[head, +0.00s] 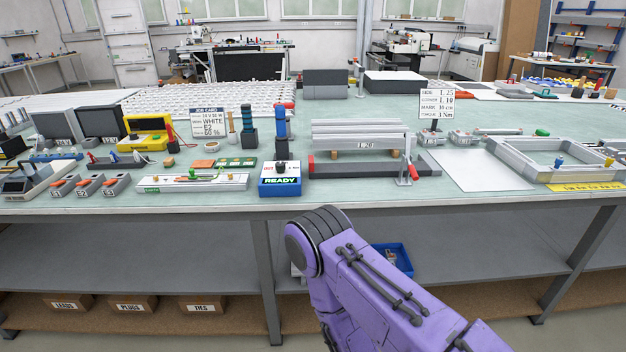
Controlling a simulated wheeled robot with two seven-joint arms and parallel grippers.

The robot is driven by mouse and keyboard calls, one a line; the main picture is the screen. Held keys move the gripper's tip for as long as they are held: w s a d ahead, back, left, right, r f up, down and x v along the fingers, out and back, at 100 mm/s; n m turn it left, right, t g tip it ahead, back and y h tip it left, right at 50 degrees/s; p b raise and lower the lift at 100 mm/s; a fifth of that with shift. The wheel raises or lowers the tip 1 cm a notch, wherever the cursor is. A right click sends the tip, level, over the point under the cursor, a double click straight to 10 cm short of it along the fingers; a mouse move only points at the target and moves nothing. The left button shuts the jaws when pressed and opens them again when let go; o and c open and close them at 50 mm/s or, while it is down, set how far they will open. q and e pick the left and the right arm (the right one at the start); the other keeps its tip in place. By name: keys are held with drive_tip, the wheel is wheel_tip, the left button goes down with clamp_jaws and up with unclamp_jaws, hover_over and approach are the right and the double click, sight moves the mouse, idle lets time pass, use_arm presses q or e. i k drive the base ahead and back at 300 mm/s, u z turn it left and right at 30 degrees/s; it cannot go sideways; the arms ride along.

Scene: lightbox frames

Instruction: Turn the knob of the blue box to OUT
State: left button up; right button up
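The blue box (280,188) stands near the front edge of the bench, left of centre. Its front carries a READY plate. The knob's pointing direction is too small to tell. A purple arm of mine comes in from the lower right, and its rounded joint is below the box, in front of the bench edge. Neither gripper shows, and nothing of mine is seen touching the box.
Dark and blue upright tools (249,128) stand behind the box. A long white-topped panel (192,182) lies to its left. A stack of pale bars (362,134) with a red-ended clamp (410,170) is to its right. A white sheet (480,170) lies farther right.

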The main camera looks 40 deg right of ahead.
sight(280, 167)
drive_tip(key=k, duration=0.3)
drive_tip(key=z, duration=1.1)
